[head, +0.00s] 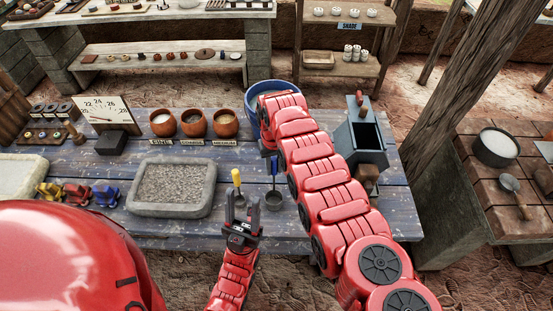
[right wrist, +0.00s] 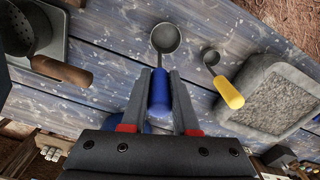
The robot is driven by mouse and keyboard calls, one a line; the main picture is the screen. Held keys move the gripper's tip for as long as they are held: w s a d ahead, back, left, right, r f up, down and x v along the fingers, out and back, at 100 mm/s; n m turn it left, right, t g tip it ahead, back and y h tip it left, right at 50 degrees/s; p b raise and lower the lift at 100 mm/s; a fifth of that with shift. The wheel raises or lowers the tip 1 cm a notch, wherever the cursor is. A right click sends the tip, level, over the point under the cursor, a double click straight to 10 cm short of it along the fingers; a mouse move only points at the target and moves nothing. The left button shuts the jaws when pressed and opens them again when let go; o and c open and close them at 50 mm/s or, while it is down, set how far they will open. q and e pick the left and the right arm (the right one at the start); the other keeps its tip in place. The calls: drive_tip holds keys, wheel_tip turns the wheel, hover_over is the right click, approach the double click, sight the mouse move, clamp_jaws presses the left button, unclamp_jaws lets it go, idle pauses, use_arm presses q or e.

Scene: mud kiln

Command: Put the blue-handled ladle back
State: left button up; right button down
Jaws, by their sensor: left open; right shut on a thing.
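The blue-handled ladle hangs below my right gripper (head: 271,160) in the head view, with its dark round cup (head: 274,201) down near the front of the table. In the right wrist view its blue handle (right wrist: 160,95) is between the two fingers of my right gripper (right wrist: 159,100), which is shut on it. Whether the cup touches the table I cannot tell. The yellow-handled ladle (head: 236,178) is just left of it; it also shows in the right wrist view (right wrist: 229,92). My left gripper (head: 240,207) is open and empty, in front of the yellow-handled ladle.
The blue plank table (head: 120,205) carries a stone tray (head: 172,188), several clay pots (head: 194,123) and a grey box (head: 362,140) at right. Small coloured figures (head: 77,193) stand at left.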

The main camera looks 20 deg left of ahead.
drive_tip(key=shift+w+f, duration=0.15)
drive_tip(key=shift+w, duration=0.05)
drive_tip(key=shift+s, duration=0.15)
drive_tip(key=shift+s+b, duration=0.15)
drive_tip(key=shift+b, duration=0.2)
drive_tip(key=c, duration=1.1)
unclamp_jaws()
drive_tip(key=o, duration=0.4)
drive_tip(key=shift+f, duration=0.1)
